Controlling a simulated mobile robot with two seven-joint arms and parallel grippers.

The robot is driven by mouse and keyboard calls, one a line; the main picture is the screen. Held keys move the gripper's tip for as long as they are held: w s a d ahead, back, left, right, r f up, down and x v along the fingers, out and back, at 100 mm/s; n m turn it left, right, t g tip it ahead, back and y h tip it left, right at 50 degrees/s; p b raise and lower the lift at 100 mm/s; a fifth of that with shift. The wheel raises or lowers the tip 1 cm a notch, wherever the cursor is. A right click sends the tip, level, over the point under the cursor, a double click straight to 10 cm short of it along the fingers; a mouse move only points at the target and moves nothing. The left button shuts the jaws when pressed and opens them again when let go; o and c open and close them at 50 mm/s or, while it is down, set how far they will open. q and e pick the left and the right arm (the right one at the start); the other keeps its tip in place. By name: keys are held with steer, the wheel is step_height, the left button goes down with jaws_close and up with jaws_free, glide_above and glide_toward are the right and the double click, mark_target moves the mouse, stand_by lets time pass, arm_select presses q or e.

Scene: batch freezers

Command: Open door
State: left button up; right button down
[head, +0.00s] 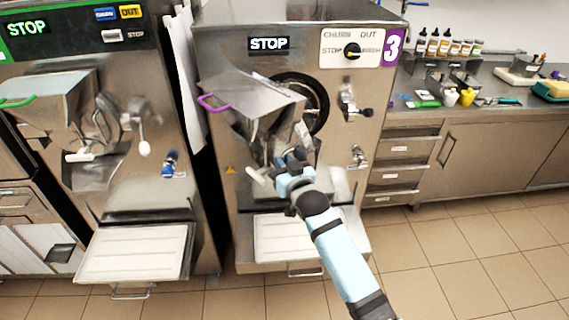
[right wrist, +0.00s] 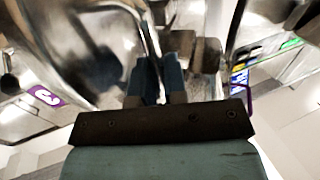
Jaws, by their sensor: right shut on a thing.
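Freezer 3 (head: 222,75) stands in the middle of the head view. Its steel front door (head: 252,102), with a hopper and a purple handle (head: 212,102), sits at an angle to the body. A dark round opening (head: 318,105) shows at its right edge, so the door looks partly open. My right gripper (head: 289,162) is at the lower right of the door. In the right wrist view, its dark blue fingers (right wrist: 160,78) are shut on a thin metal door part (right wrist: 150,42). The fingers hide the grasped spot. My left gripper is not in view.
A similar freezer (head: 130,190) stands at left, close beside freezer 3. A latch knob (head: 357,110) is right of the opening. A tray shelf (head: 275,238) juts out below the door. A counter (head: 430,110) with bottles is at right. The floor at right is clear.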

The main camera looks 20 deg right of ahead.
steer(key=shift+r, duration=0.1)
steer(key=c, duration=1.2)
jaws_free()
steer(key=shift+s+d+b, duration=0.15)
steer(key=shift+s+b, duration=0.45)
steer(key=shift+s, duration=2.85)
steer(key=shift+s+d+b, duration=0.1)
steer(key=shift+s+b, duration=0.45)
steer(key=shift+s, duration=2.85)
